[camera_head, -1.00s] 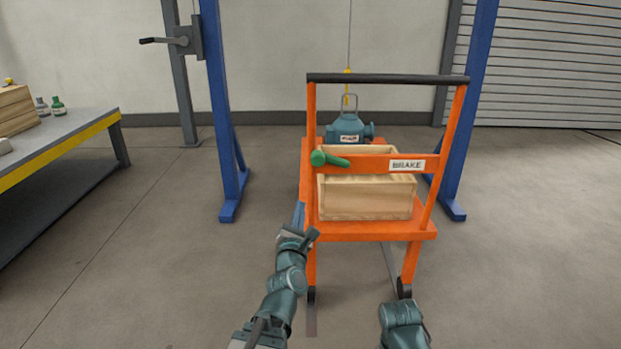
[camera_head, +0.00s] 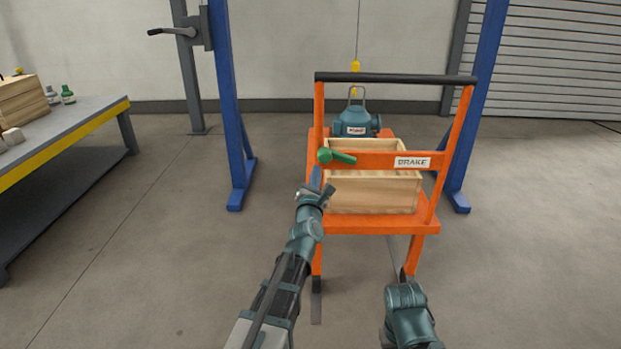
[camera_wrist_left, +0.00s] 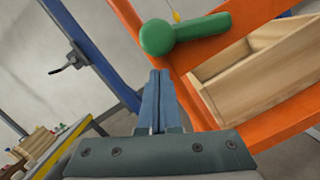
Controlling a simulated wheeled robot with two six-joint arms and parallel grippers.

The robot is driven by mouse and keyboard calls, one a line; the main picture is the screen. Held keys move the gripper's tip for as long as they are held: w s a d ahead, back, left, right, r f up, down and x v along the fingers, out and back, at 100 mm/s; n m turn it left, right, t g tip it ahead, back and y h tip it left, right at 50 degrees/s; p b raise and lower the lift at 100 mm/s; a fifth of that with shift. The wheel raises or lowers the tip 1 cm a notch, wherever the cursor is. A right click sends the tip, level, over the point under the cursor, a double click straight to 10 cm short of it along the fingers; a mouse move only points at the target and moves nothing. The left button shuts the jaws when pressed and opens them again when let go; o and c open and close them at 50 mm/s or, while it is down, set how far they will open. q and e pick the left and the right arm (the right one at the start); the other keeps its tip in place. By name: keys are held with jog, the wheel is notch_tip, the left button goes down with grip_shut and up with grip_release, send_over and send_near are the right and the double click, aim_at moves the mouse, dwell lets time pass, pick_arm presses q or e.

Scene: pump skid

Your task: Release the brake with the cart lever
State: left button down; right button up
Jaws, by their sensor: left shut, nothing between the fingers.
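The green brake lever (camera_head: 338,157) sits on the left part of the orange cart's crossbar, its handle pointing right and slightly down. A white BRAKE label (camera_head: 412,162) is on the same bar. My left gripper (camera_head: 315,176) is shut and empty, just below and left of the lever's round hub. In the left wrist view the closed blue fingers (camera_wrist_left: 158,80) point up toward the green lever (camera_wrist_left: 185,33), with a small gap seeming to lie between them. The orange cart (camera_head: 380,226) stands upright on the floor. My right gripper does not show; only part of that arm is in view.
A wooden crate (camera_head: 372,196) and a teal pump (camera_head: 355,122) hanging from a yellow hook sit at the cart. Blue gantry posts (camera_head: 232,110) stand on both sides. A workbench (camera_head: 70,130) is at the left.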

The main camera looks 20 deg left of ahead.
pick_arm(q)
jog(key=shift+w+d+r, duration=0.1)
jog(key=shift+d+r, duration=0.1)
jog(key=shift+r, duration=0.25)
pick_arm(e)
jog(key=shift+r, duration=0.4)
pick_arm(q)
jog(key=shift+r, duration=0.1)
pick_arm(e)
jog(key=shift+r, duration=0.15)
pick_arm(q)
jog(key=shift+r+m+p, duration=0.25)
jog(key=shift+m+p, duration=0.15)
jog(key=shift+p, duration=0.15)
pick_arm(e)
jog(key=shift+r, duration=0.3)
